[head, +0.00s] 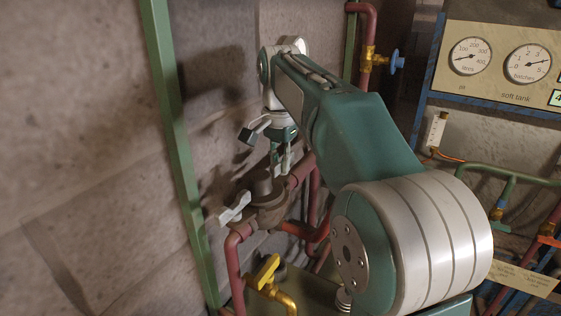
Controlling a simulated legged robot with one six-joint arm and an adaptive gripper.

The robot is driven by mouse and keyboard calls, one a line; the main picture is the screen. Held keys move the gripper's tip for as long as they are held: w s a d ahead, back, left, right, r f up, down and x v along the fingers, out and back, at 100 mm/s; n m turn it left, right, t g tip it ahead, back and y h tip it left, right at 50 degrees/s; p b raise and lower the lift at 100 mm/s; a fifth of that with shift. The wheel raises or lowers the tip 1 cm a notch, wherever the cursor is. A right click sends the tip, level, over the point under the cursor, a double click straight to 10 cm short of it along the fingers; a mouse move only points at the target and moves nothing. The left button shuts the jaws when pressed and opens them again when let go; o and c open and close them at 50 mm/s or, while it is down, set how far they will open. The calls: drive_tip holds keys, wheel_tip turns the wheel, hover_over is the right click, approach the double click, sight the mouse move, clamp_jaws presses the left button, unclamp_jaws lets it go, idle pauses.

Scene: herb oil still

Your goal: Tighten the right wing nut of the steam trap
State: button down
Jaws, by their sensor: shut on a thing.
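The steam trap (268,203) is a dark brown-grey round body set in the red pipework near the wall, left of the middle of the head view. Its left wing nut (236,207) is pale and sticks out on the left side, clear of my gripper. My gripper (284,164) points down at the right, far side of the trap, with its fingers shut. The right wing nut is between the fingers and mostly hidden by them, so its angle cannot be told.
A green upright post (172,130) stands close on the left, before the stone wall (80,130). A yellow-handled valve (266,272) is below the trap. A blue-handled valve (395,62) is behind my arm. A gauge panel (500,85) stands at the right.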

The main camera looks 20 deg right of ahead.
drive_tip(key=c, duration=0.6)
unclamp_jaws()
drive_tip(key=shift+a+f, duration=0.1)
drive_tip(key=shift+c, duration=0.2)
drive_tip(key=shift+a, duration=0.1)
drive_tip(key=shift+w+r, duration=0.1)
drive_tip(key=shift+r, duration=3.65)
